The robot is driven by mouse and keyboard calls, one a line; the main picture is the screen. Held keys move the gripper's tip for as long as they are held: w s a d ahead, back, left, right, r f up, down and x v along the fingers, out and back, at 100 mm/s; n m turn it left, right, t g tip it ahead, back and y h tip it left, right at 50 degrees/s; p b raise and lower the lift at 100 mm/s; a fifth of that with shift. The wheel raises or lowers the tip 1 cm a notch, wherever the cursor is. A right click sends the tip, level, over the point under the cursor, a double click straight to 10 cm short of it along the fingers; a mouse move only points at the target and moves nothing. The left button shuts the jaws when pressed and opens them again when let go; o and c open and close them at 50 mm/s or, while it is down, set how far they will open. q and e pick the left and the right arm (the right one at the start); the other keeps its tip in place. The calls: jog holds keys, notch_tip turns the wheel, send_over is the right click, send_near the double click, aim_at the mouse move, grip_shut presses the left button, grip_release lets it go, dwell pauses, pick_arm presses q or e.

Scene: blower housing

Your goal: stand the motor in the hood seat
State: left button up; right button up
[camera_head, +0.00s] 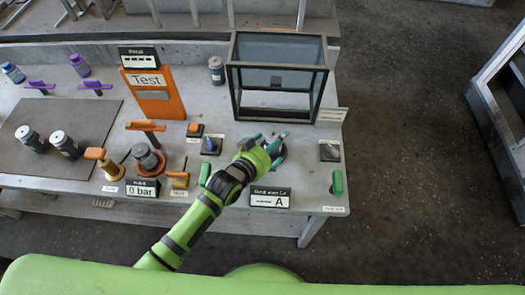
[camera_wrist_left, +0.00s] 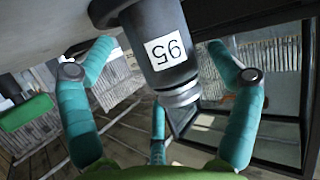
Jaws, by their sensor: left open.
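A dark grey motor (camera_wrist_left: 160,45) with a white number label and a ringed metal end shows in the left wrist view. Its other end meets a dark round base (camera_wrist_left: 104,8) at the picture's top; I cannot tell whether it is fully seated. My left gripper (camera_head: 278,142) is on the bench in front of the glass hood (camera_head: 278,62). It also shows in the left wrist view (camera_wrist_left: 158,115), its teal fingers spread around the motor with gaps at both sides. In the head view the gripper hides the motor and most of the base. My right gripper is not in view.
The framed hood stands just behind my left gripper. A meter sign (camera_head: 270,198) is in front of it, and a green handle (camera_head: 338,183) is to the right. Other dark cylinders (camera_head: 64,145) stand on a mat at left. An orange Test board (camera_head: 153,92) is behind.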

pick_arm(q)
jog(key=v, duration=1.1)
jog(key=shift+s+a+b, duration=0.15)
jog(key=shift+s+b, duration=0.15)
